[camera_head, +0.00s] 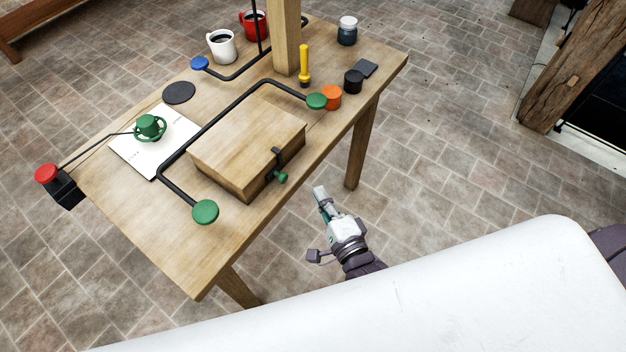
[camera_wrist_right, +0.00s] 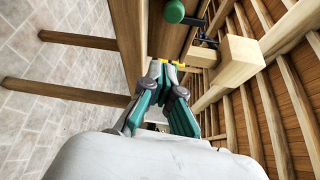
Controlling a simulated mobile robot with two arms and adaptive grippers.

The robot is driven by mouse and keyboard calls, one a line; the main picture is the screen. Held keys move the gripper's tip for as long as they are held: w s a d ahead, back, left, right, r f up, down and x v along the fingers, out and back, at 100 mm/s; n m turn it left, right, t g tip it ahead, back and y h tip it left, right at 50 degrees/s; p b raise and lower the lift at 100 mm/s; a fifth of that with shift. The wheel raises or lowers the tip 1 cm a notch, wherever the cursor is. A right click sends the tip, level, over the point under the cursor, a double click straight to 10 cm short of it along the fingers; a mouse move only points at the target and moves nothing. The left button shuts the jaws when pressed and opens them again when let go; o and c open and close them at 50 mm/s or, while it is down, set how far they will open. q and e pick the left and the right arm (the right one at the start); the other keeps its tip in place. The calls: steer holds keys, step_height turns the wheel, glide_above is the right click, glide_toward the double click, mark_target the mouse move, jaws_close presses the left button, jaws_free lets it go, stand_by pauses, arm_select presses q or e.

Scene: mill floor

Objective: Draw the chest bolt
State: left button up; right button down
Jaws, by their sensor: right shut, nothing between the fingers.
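The chest (camera_head: 248,140) is a closed wooden box on the table. A black bolt fitting (camera_head: 277,158) with a small green knob (camera_head: 281,177) sits on its front side. My right gripper (camera_head: 319,192) is off the table's near edge, to the right of and below the knob in the head view, apart from it. Its fingers are shut and empty; the closed tips also show in the right wrist view (camera_wrist_right: 166,63). A green round knob (camera_wrist_right: 174,11) appears beyond the tips there; I cannot tell which one it is. My left gripper is not in view.
On the table (camera_head: 160,235), a bent black rod with green ends (camera_head: 205,211) runs around the chest. An orange cap (camera_head: 331,97), a black cap (camera_head: 353,81), a yellow-handled tool (camera_head: 304,62) and a wooden post (camera_head: 286,40) stand behind. The floor to the right is clear.

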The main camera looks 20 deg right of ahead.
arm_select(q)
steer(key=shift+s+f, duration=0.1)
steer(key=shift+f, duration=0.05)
arm_select(e)
steer(key=shift+s+d, duration=0.25)
steer(key=shift+s, duration=0.4)
steer(key=shift+s+d, duration=0.25)
steer(key=shift+s, duration=0.35)
